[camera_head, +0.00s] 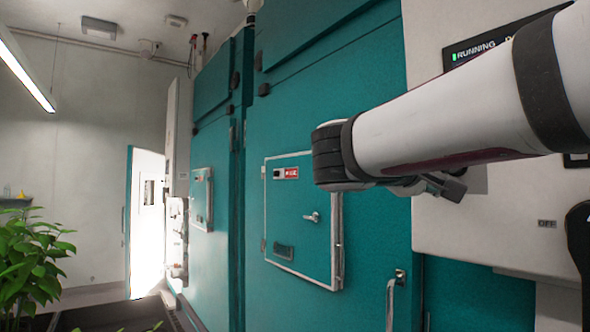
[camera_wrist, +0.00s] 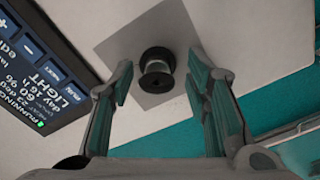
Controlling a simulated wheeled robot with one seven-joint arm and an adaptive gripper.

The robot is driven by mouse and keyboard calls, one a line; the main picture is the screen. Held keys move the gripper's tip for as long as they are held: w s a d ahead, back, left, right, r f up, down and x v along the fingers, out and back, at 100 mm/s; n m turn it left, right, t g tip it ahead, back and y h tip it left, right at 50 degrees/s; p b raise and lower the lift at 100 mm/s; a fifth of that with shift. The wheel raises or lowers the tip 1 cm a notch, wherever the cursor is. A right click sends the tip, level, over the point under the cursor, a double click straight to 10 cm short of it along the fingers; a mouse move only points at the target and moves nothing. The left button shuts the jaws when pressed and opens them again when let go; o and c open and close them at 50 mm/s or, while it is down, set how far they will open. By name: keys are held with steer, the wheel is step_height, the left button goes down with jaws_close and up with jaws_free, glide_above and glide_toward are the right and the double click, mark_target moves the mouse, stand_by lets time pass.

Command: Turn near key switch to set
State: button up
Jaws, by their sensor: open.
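The key switch (camera_wrist: 157,68) is a round black-and-silver knob on a grey square plate (camera_wrist: 122,48) in the wrist view. My gripper (camera_wrist: 160,82) is open, with one finger on each side of the knob in the picture. Gaps show between the fingers and the knob, and nothing is held. I cannot read any set mark by the switch. In the head view my gripper (camera_head: 446,186) is in front of the white control box (camera_head: 465,235), and my arm hides the switch there. Part of the grey plate (camera_head: 478,181) shows behind the fingers.
A display (camera_wrist: 45,75) reading RUNNING and LIGHT lies left of the switch in the wrist view. A plant (camera_head: 30,255) is far left.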

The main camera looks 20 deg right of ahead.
steer(key=v, duration=1.2)
steer(key=shift+d, duration=0.1)
steer(key=s+d+f+n+g+y, duration=0.1)
steer(key=s+f+y, duration=0.25)
steer(key=f, duration=0.65)
steer(key=s+d+f+n+g+y, duration=0.1)
steer(key=s+f+n+y, duration=0.3)
steer(key=f, duration=0.6)
steer(key=s+a+f+m+y, duration=0.2)
steer(key=s+a+f+y, duration=0.2)
steer(key=a+f+y, duration=0.5)
step_height(320, 180, down, 5)
steer(key=shift+m, duration=0.4)
